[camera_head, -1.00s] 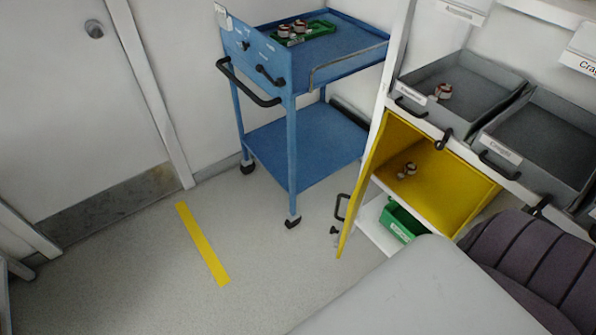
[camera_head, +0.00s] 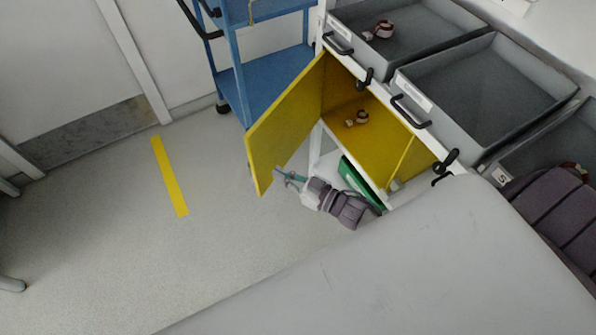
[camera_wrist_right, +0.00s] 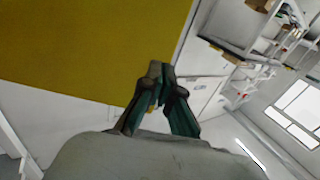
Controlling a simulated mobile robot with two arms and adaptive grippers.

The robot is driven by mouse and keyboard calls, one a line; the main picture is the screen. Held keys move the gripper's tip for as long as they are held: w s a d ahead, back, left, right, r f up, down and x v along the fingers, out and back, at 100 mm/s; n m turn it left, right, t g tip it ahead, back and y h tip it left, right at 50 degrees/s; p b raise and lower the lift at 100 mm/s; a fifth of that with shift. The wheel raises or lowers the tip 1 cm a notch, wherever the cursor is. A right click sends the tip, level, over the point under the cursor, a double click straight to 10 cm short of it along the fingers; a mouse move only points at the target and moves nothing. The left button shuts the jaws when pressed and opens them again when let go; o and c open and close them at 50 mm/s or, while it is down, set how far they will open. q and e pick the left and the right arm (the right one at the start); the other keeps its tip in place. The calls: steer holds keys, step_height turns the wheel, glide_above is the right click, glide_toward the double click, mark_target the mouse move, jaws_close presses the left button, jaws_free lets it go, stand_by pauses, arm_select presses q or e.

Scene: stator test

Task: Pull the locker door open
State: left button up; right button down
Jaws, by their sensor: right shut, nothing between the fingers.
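The yellow locker door (camera_head: 285,125) stands open to the left of the yellow compartment (camera_head: 372,100), its inner face toward me. My right gripper (camera_head: 281,174) is shut and empty by the lower part of this inner face, near the free edge. I cannot tell whether it touches the door. In the right wrist view, its closed fingertips (camera_wrist_right: 161,68) lie just in front of or against the edge of the yellow panel (camera_wrist_right: 85,45). The door's dark handle is mostly hidden behind the panel. My left gripper is not in view.
A small copper and white part (camera_head: 357,118) lies in the compartment. A green bin (camera_head: 352,178) sits below, partly behind my right arm. Grey trays (camera_head: 480,92) are above. A blue cart (camera_head: 270,80) stands behind the door. Floor to the left is clear, with a yellow strip (camera_head: 170,176).

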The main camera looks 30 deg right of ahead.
mark_target(258, 162)
steer(key=b+x, duration=0.1)
steer(key=x, duration=0.3)
steer(key=shift+w+d+f, duration=0.1)
steer(key=shift+w+a, duration=0.3)
steer(key=shift+w, duration=0.05)
steer(key=shift+w, duration=0.1)
